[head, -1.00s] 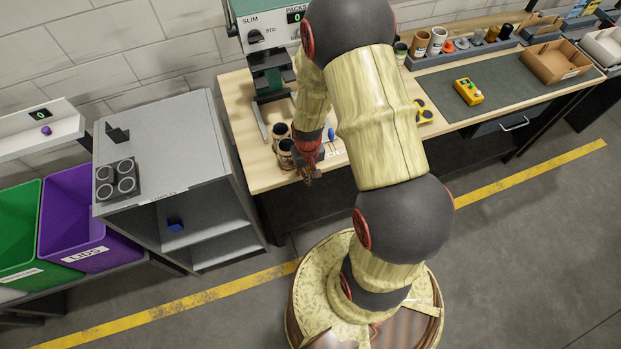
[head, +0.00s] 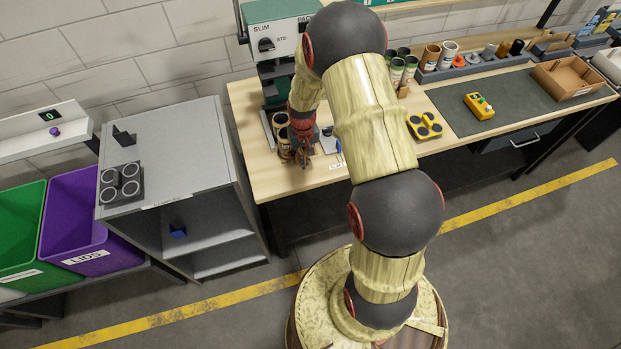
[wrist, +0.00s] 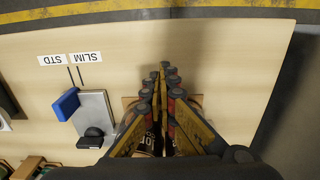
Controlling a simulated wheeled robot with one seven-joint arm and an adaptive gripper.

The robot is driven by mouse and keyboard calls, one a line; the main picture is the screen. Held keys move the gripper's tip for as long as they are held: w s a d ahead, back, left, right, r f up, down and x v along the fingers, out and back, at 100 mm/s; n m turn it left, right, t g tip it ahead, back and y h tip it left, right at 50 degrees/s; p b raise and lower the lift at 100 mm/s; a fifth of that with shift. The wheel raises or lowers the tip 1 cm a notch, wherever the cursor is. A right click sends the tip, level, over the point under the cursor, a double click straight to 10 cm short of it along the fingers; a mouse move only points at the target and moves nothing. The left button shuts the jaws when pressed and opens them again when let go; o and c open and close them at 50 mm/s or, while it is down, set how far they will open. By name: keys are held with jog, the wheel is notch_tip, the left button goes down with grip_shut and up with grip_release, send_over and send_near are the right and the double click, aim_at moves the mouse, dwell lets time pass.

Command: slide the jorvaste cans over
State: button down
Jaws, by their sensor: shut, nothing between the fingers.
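Two dark cans with pale label bands, a back can (head: 280,121) and a front can (head: 284,149), stand close together on the left part of the wooden table in the head view. My gripper (head: 304,162) is low over the tabletop, just right of and in front of the front can. In the wrist view my gripper's fingers (wrist: 166,72) are together with nothing between them. A dark can with pale lettering (wrist: 150,141) shows partly behind the fingers there; the lettering is too covered to read fully. Whether the fingers touch a can is unclear.
A grey plate (wrist: 98,110) with a blue block (wrist: 66,103) lies beside the gripper, near SLIM and STD labels. The green press (head: 275,45) stands behind the cans. White-green cans (head: 397,72) and a yellow holder (head: 424,126) are farther right. The front table strip is clear.

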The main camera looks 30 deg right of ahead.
jog(key=w+d, duration=0.1)
jog(key=w, duration=0.2)
jog(key=w+d+b, duration=0.1)
jog(key=w, duration=0.3)
jog(key=w+d, duration=0.1)
jog(key=w, duration=0.2)
jog(key=shift+w+b, duration=0.4)
jog(key=shift+s, duration=0.15)
